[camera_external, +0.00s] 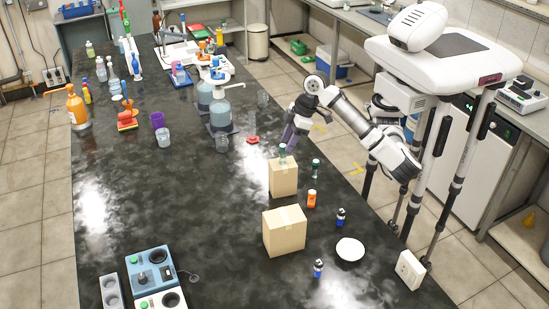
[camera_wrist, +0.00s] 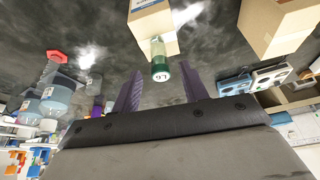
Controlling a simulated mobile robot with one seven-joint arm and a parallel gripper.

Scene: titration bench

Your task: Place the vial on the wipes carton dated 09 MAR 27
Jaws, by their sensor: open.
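A small green-capped vial (camera_external: 282,150) stands on top of the nearer-to-arm cardboard carton (camera_external: 271,180). In the wrist view the vial (camera_wrist: 158,50) shows a marked green cap and the carton (camera_wrist: 150,22) has a white and blue label. A second, larger carton (camera_external: 285,236) stands closer to the camera; it also shows in the wrist view (camera_wrist: 275,28). No date is readable on either carton. My gripper (camera_external: 290,142) is open beside the vial, its purple fingers apart. In the wrist view the vial's cap appears between the fingertips of my gripper (camera_wrist: 161,68), and I see no grip on it.
Another green-capped vial (camera_external: 315,167), an orange bottle (camera_external: 311,198), blue-black bottles (camera_external: 340,217) and a white dish (camera_external: 350,249) stand right of the cartons. Large blue pump bottles (camera_external: 220,112) and a red piece (camera_external: 252,139) are behind. The bench's left middle is clear.

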